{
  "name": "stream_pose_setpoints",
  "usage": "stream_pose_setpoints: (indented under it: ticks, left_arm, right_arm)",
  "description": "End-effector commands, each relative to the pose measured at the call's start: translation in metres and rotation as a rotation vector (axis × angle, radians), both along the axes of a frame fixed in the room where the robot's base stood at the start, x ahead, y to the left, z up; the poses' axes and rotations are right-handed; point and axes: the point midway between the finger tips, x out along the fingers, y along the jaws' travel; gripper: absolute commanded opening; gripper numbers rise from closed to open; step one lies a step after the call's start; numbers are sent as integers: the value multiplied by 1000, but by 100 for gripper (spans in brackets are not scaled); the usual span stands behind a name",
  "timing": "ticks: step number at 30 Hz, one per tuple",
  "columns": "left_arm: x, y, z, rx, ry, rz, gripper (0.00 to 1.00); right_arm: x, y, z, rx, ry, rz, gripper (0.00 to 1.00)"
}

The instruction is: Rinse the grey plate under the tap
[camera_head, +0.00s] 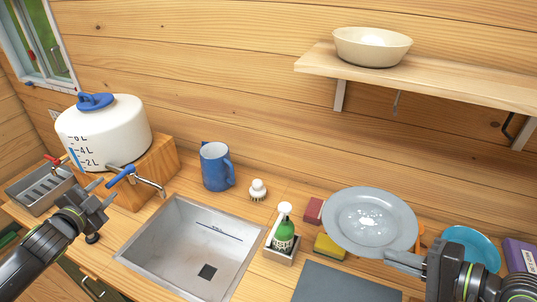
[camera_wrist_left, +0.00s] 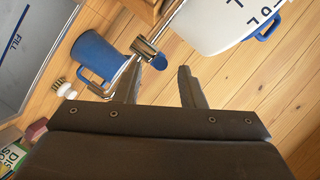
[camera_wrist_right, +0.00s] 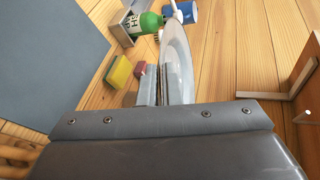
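The grey plate (camera_head: 350,218) is tilted up above the right part of the counter. My right gripper (camera_head: 398,262) is shut on its near rim; the right wrist view shows the plate (camera_wrist_right: 178,55) edge-on between the fingers (camera_wrist_right: 163,90). The metal tap (camera_head: 148,184) with a blue lever (camera_head: 121,176) sticks out from the white water tank (camera_head: 108,130) toward the sink (camera_head: 185,245). My left gripper (camera_head: 102,196) is open and empty, close to the lever; the left wrist view shows the tap (camera_wrist_left: 143,47) beyond the spread fingers (camera_wrist_left: 160,88). No water is visible.
A blue mug (camera_head: 215,168), a brush (camera_head: 258,190) and a green soap bottle (camera_head: 284,236) stand around the sink. Sponges (camera_head: 328,247), a blue plate (camera_head: 472,247) and a dark mat (camera_head: 330,285) are at right. A shelf (camera_head: 440,82) with a bowl (camera_head: 371,46) hangs above.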

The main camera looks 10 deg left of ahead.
Motion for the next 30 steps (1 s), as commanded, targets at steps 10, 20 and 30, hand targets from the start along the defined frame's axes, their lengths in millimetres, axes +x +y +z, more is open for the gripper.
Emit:
stream_pose_setpoints:
  ticks: [10, 20, 30]
  left_arm:
    - [37, 2, -7, -3, -2, 0, 36]
    - [48, 1, -10, -1, -1, -3, 36]
    - [48, 2, -10, 1, 0, -2, 16]
  right_arm:
    - [0, 0, -2, 1, -3, 0, 0]
    - [0, 0, -2, 1, -3, 0, 0]
    - [0, 0, -2, 1, -3, 0, 0]
